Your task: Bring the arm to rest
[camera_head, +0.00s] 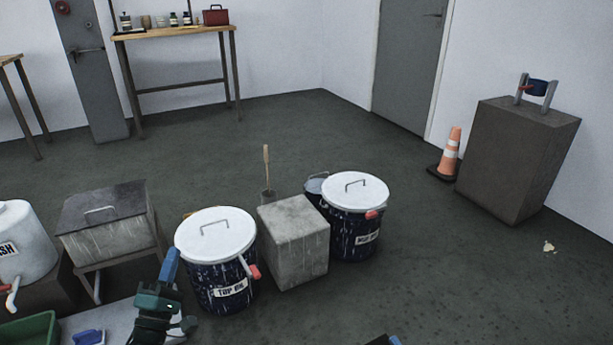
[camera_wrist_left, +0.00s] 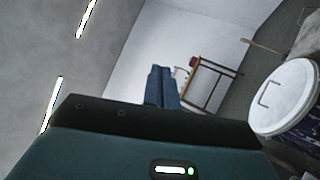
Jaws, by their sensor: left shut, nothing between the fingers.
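My left gripper (camera_head: 171,262) rises from the bottom edge in the head view, its blue fingers pointing up in front of the left drum. In the left wrist view its blue fingers (camera_wrist_left: 161,78) lie together with nothing between them. A small dark and blue piece at the bottom edge of the head view appears to be my right gripper (camera_head: 384,341); most of it is cut off, so its fingers cannot be judged.
A lidded drum (camera_head: 215,235), a concrete block (camera_head: 297,240) and another lidded drum (camera_head: 355,195) stand ahead. A grey lidded box (camera_head: 105,215), white tank (camera_head: 22,245) and green bin (camera_head: 28,330) are left.

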